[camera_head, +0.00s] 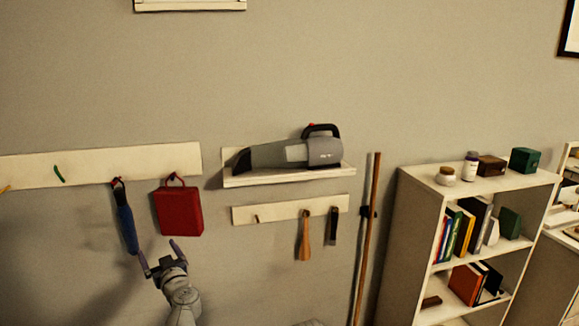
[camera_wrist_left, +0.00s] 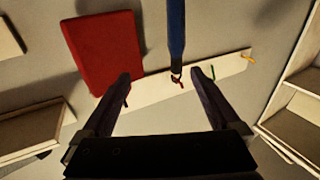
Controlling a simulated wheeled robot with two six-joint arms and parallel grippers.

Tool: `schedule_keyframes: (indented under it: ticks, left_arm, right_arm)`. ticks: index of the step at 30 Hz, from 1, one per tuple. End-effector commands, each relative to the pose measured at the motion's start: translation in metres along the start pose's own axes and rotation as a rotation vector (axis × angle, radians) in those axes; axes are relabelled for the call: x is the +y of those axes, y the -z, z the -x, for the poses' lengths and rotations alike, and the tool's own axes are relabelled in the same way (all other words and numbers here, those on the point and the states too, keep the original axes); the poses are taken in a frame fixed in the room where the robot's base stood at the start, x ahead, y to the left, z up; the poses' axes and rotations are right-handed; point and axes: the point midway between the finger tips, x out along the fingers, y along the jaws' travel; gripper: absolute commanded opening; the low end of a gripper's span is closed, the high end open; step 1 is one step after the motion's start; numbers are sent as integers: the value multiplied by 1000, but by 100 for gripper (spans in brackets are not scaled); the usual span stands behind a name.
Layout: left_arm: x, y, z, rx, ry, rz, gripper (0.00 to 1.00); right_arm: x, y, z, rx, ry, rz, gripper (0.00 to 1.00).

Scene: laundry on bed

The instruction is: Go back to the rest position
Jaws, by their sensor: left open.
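My left gripper (camera_head: 160,254) is open and empty, raised in front of the wall, just below the red bag and to the right of the blue umbrella's lower end in the head view. The red bag (camera_head: 179,212) and the blue folded umbrella-like item (camera_head: 126,226) hang from hooks on a white rail (camera_head: 90,163). In the left wrist view the two dark fingers (camera_wrist_left: 159,90) stand wide apart, with the red bag (camera_wrist_left: 105,45) and the blue item (camera_wrist_left: 176,28) beyond them. My right gripper is not in view.
A shelf (camera_head: 290,177) holds a grey handheld vacuum (camera_head: 298,150). Below it, a small rail (camera_head: 285,211) holds an orange-brown brush-like item (camera_head: 303,238) and a dark item (camera_head: 333,226). A long wooden pole (camera_head: 367,235) stands beside a white bookcase (camera_head: 405,245) at right.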

Motion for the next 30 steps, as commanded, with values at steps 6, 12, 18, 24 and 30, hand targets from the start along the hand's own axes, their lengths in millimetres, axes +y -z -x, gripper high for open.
schedule_keyframes:
  ticks: [6, 12, 18, 24, 30]
  left_arm:
    - [32, 6, 7, 28, -138, 9, 96]
    - [78, 7, 25, 28, -344, 13, 96]
    - [139, -15, 67, -70, -641, -12, 96]
    - [180, -86, 144, -414, -942, -116, 96]
    - [147, -166, 216, -894, -969, -278, 96]
  right_arm:
    - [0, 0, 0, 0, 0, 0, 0]
    - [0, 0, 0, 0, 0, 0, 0]
    - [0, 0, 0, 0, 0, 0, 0]
    - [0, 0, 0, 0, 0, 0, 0]
    - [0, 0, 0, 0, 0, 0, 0]
